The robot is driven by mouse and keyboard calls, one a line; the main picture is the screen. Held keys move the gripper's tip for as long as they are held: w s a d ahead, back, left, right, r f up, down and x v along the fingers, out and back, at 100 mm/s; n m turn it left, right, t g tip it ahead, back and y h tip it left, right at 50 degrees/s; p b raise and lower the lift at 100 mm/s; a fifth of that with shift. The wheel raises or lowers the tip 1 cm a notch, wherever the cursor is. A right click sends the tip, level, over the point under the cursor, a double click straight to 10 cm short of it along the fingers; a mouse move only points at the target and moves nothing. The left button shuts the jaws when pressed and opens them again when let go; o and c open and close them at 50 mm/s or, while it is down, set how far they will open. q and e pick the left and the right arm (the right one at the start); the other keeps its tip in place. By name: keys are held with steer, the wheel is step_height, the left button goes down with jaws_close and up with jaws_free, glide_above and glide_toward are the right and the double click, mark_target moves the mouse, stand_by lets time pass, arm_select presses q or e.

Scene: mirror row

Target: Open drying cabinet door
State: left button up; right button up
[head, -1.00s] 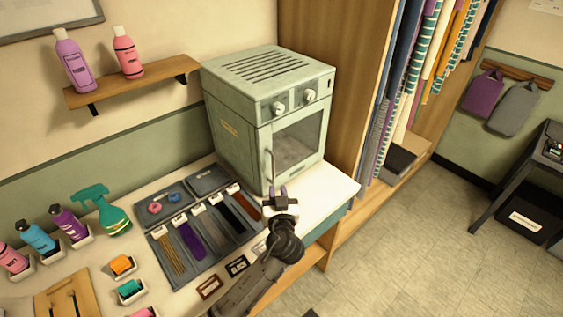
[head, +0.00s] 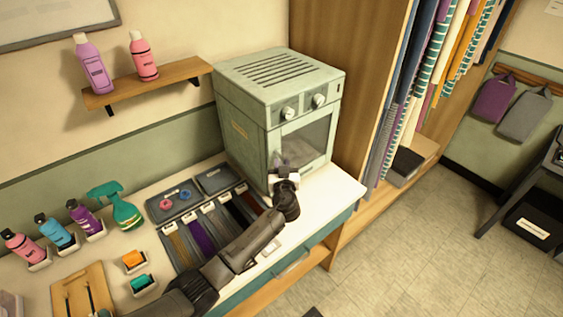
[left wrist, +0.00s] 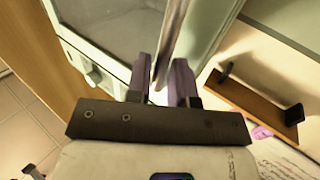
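The drying cabinet (head: 245,120) is a pale green box on the counter, with vent slots on top and two knobs on its front. Its door, with a dark window (head: 308,140), looks closed in the head view. My left gripper (head: 283,165) is at the door's left edge, where it hides the handle. In the left wrist view, the purple fingers (left wrist: 163,82) stand apart, one on each side of the grey handle bar (left wrist: 172,40). I cannot tell whether either finger touches the bar. My right gripper is not in view.
A wooden shelf (head: 158,83) with two bottles hangs left of the cabinet. A tray (head: 190,245) of strips lies beside my left arm. A tall wooden wardrobe (head: 338,90) stands close on the cabinet's right. The floor (head: 430,240) in front is clear.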

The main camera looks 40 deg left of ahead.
arm_select(q)
steer(key=shift+w+a, duration=0.4)
steer(key=shift+c, duration=0.5)
jaws_close()
